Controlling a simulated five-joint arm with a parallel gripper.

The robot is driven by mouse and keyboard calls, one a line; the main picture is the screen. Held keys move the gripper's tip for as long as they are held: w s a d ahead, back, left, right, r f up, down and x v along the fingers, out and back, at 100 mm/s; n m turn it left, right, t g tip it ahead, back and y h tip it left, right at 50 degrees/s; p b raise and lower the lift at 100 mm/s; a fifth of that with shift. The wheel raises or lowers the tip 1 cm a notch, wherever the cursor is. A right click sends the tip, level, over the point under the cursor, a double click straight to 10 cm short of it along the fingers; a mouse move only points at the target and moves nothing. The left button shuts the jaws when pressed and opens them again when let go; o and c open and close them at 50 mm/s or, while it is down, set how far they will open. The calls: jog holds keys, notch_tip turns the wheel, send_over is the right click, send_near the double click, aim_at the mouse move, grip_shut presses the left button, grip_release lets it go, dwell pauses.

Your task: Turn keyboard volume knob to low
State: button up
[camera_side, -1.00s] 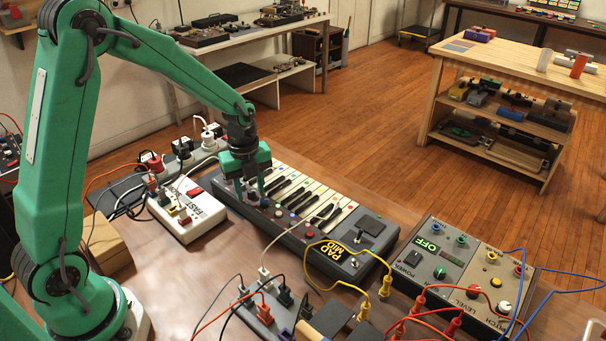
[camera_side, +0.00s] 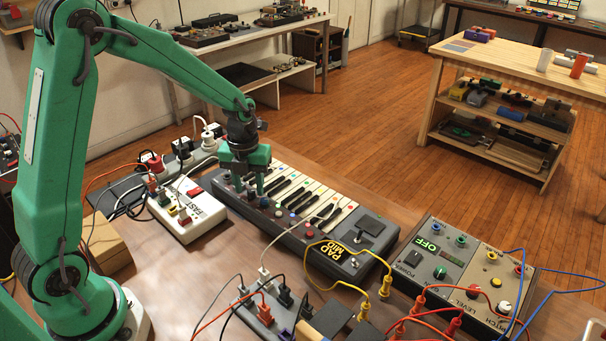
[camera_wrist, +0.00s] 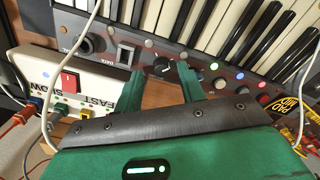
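The keyboard (camera_side: 345,213) is dark grey with white and black keys and lies on the wooden table. Its controls include a dark round knob (camera_wrist: 163,63) with a pale pointer mark, seen in the wrist view. Another dark knob (camera_wrist: 82,46) sits farther left, beyond a square switch (camera_wrist: 125,54). My green gripper (camera_side: 248,187) is over the keyboard's left end. In the wrist view my gripper (camera_wrist: 161,76) has its fingers apart, one on either side of the pointer knob. I cannot tell whether they touch it.
A white switch box (camera_side: 187,215) marked FAST stands left of the keyboard, with cables around it. A grey box (camera_side: 462,272) with a green display stands to the right. Yellow, red and white cables cross the table near the keyboard's front edge.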

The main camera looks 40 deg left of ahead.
aim_at(249, 191)
notch_tip(249, 191, up, 6)
jog(key=shift+a+r, duration=0.1)
jog(key=shift+r, duration=0.4)
jog(key=shift+w+d+f+n+t, duration=0.3)
jog(key=shift+d+n+t, duration=0.35)
jog(key=shift+d+n, duration=0.6)
jog(key=shift+w+d+f+n+t, duration=0.3)
jog(key=shift+d+n+t, duration=0.3)
jog(key=shift+d+n, duration=0.7)
jog(key=shift+w+d+f+n+t, duration=0.3)
jog(key=shift+d+n+t, duration=0.5)
jog(key=shift+d, duration=0.7)
jog(key=shift+s, duration=0.1)
